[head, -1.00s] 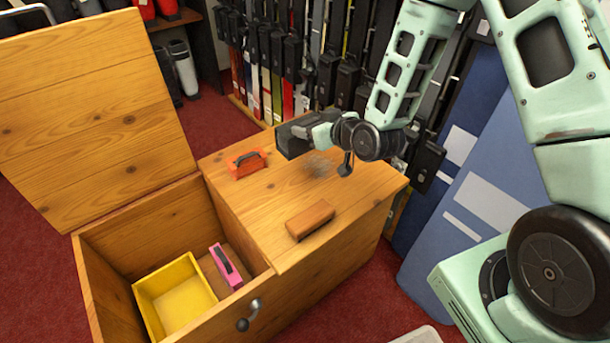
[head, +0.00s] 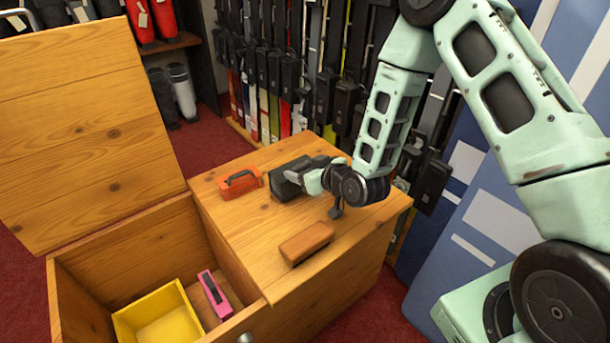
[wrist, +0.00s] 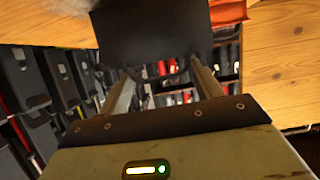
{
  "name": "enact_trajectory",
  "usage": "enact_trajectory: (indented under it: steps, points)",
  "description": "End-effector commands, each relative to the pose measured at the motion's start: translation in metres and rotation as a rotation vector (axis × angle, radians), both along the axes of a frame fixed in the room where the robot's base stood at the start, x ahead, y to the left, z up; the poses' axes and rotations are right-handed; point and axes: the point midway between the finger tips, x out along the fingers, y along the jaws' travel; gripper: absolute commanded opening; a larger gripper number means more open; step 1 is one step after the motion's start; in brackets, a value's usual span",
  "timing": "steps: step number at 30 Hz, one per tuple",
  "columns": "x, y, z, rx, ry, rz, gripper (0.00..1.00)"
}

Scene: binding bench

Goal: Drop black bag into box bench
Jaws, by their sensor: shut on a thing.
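The black bag (head: 287,184) is held in my gripper (head: 311,180), low over the closed right half of the wooden box bench (head: 235,222). I cannot tell whether it touches the top. The bag also fills the upper middle of the wrist view (wrist: 150,35), between the fingers of my gripper (wrist: 163,72). The left half of the bench is open, its lid (head: 90,140) raised behind it. The open compartment lies left of and nearer than the bag.
A yellow bin (head: 160,315) and a pink case (head: 213,294) sit inside the open compartment. An orange case (head: 239,185) and a brown block (head: 306,243) lie on the closed top. Racked gear stands behind; blue panels (head: 480,225) stand to the right.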

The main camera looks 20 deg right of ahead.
Motion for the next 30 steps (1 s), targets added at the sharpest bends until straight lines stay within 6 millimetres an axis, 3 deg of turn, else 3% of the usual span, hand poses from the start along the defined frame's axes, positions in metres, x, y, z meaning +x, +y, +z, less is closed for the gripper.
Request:
enact_trajectory:
  steps: [2,13,14,15,16,26,30]
  points:
    - [0.0,0.0,-0.009,0.001,-0.002,-0.001,0.17]
    - [0.0,0.0,-0.013,0.001,-0.003,0.0,0.17]
    - [0.0,0.0,-0.012,0.0,-0.001,0.0,0.73]
    - [0.0,0.0,-0.012,0.0,-0.001,0.0,0.84]
    - [0.0,0.0,-0.012,0.0,-0.001,0.0,0.87]
    - [0.0,0.0,-0.008,0.0,-0.001,0.0,0.87]
    - [-0.014,-0.005,-0.002,0.0,0.001,0.0,0.87]
